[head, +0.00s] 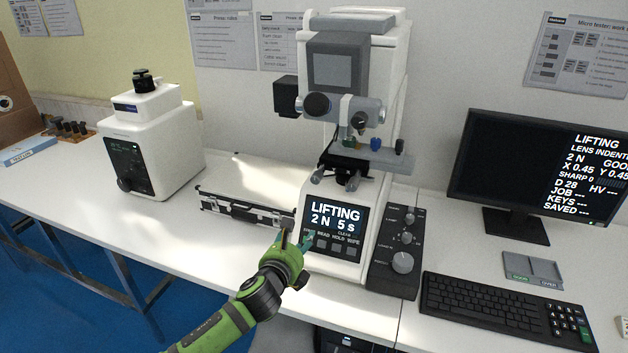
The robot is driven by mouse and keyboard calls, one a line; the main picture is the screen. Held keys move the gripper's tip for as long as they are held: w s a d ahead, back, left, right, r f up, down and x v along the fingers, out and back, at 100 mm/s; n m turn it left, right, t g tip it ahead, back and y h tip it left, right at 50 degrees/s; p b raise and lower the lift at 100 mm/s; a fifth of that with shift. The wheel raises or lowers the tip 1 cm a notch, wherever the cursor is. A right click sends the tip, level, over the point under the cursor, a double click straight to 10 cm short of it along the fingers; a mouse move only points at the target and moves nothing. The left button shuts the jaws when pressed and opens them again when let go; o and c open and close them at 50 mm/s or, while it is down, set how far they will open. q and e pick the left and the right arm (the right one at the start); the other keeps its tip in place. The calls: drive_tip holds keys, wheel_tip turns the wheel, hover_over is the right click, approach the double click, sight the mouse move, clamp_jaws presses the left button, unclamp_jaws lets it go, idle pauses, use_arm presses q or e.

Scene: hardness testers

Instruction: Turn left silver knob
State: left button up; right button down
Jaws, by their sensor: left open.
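A white hardness tester (391,97) stands at the centre of the desk. Under its stage (375,160), two small silver knobs stick out towards me: the left silver knob (317,176) and the right silver knob (352,182). My green left gripper (295,238) is open and empty in front of the tester's lower left side. It is below and slightly left of the left silver knob, apart from it, and overlaps the left edge of the button row in the picture. My right gripper is out of view.
The tester screen (335,218) reads "LIFTING 2 N 5 s". A black control box (392,272) with several grey knobs stands to its right. A silver case (245,184) lies close on the left. A monitor (510,165) and keyboard (490,308) are at right. The front left desk is clear.

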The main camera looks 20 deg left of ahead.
sight(315, 180)
use_arm(q)
drive_tip(key=w+r+m+t, duration=0.1)
drive_tip(key=r+m, duration=0.1)
drive_tip(key=r, duration=0.1)
drive_tip(key=w+r+m+t, duration=0.1)
drive_tip(key=r+m, duration=0.2)
drive_tip(key=r, duration=0.1)
drive_tip(key=w+d+r+m+h, duration=0.1)
drive_tip(key=r+m, duration=0.1)
drive_tip(key=r, duration=0.2)
drive_tip(key=shift+w+r+m+t, duration=0.2)
drive_tip(key=shift+r+m+t, duration=0.1)
drive_tip(key=shift+t, duration=0.1)
drive_tip(key=shift+w+d+f+p, duration=0.1)
drive_tip(key=shift+w+p, duration=0.2)
drive_tip(key=shift+w, duration=1.3)
drive_tip(key=shift+w+d+f+p, duration=0.1)
drive_tip(key=shift+w+p, duration=0.2)
drive_tip(key=shift+w, duration=1.25)
clamp_jaws()
